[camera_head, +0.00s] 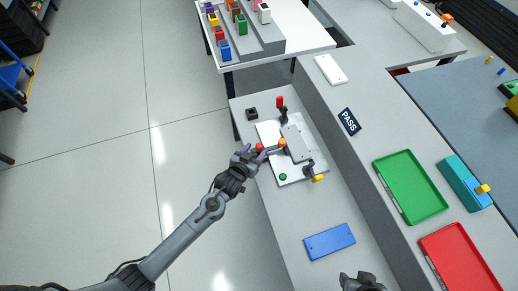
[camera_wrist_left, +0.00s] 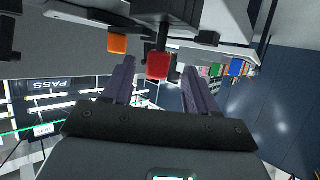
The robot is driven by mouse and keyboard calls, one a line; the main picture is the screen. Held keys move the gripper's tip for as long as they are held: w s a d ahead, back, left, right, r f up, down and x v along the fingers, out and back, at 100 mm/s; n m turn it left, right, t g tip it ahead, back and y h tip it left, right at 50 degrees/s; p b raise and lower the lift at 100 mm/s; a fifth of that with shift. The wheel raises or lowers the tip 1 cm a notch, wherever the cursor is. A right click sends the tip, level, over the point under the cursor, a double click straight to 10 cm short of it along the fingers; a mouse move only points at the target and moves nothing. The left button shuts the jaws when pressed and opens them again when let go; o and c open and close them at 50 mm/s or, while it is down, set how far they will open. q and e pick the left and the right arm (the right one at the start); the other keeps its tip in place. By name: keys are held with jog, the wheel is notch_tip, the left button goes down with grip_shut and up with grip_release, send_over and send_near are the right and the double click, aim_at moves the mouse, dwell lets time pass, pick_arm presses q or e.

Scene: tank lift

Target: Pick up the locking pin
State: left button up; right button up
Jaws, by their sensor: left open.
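A fixture plate (camera_head: 265,132) lies on the grey bench with a grey block, clamps and coloured knobs on it. A small red-ended piece (camera_head: 259,147), which looks like the locking pin, sticks out at the plate's left edge. My left gripper (camera_head: 254,152) is open right at it. In the left wrist view the red end (camera_wrist_left: 158,66) shows between the two spread fingers, not clamped. An orange knob (camera_head: 281,143) is just to its right; it also shows in the wrist view (camera_wrist_left: 118,43). My right gripper (camera_head: 362,283) is partly cut off at the bottom edge; its jaws are unclear.
A red-handled clamp (camera_head: 281,102) stands behind the left gripper, and a yellow-tipped one (camera_head: 318,178) is at the plate's front right. A blue plate (camera_head: 329,242) lies nearer. A green tray (camera_head: 411,187) and a red tray (camera_head: 462,262) are on the right. Open floor lies left.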

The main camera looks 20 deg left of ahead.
pick_arm(q)
jog(key=shift+b+x, duration=0.35)
jog(key=shift+x, duration=2.3)
jog(key=shift+d+r, duration=0.15)
jog(key=shift+c, duration=0.3)
jog(key=c, duration=1)
